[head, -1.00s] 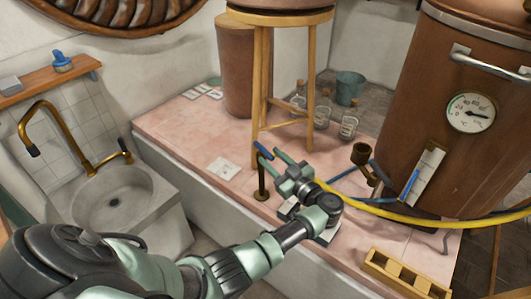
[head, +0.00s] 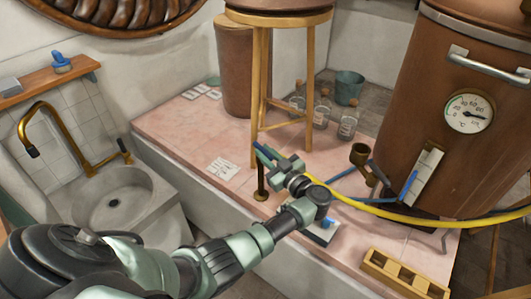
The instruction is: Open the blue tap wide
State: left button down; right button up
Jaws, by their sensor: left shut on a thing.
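The blue tap has a blue lever (head: 262,158) on top of a thin brass post (head: 260,185), which stands on the pink tiled platform in front of the wooden stool. My left gripper (head: 267,154) reaches in from the lower middle and is shut on the blue lever at the top of the post. The fingers cover most of the lever, so its exact angle is hard to tell. My right gripper is not in view.
A yellow hose (head: 400,215) runs right from near my left wrist. A copper boiler (head: 430,110) with a dial stands at right. A wooden stool (head: 256,95) stands behind the tap. A wooden rack (head: 405,274) lies at front right. A stone sink (head: 150,190) is at left.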

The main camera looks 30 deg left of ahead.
pick_arm(q)
jog(key=shift+s+a+f+m+t+h+p, duration=0.1)
jog(key=shift+s+a+m+t+h+p, duration=0.25)
jog(key=shift+m+t+h+p, duration=1.45)
jog(key=shift+s+a+m+t+h+p, duration=0.25)
jog(key=shift+a+m+t+h+p, duration=0.2)
jog(key=shift+m+t+h, duration=2.45)
jog(key=shift+s+a+f+m+t+h+p, duration=0.1)
jog(key=shift+s+a+m+t+h+p, duration=0.25)
jog(key=shift+m+t+h+p, duration=2.05)
jog(key=n+g+h+b, duration=0.1)
jog(key=g+b, duration=0.1)
jog(key=shift+r+g+h+b, duration=0.1)
jog(key=shift+g+h+b, duration=0.2)
jog(key=c, duration=1.3)
grip_release()
jog(key=shift+c, duration=0.2)
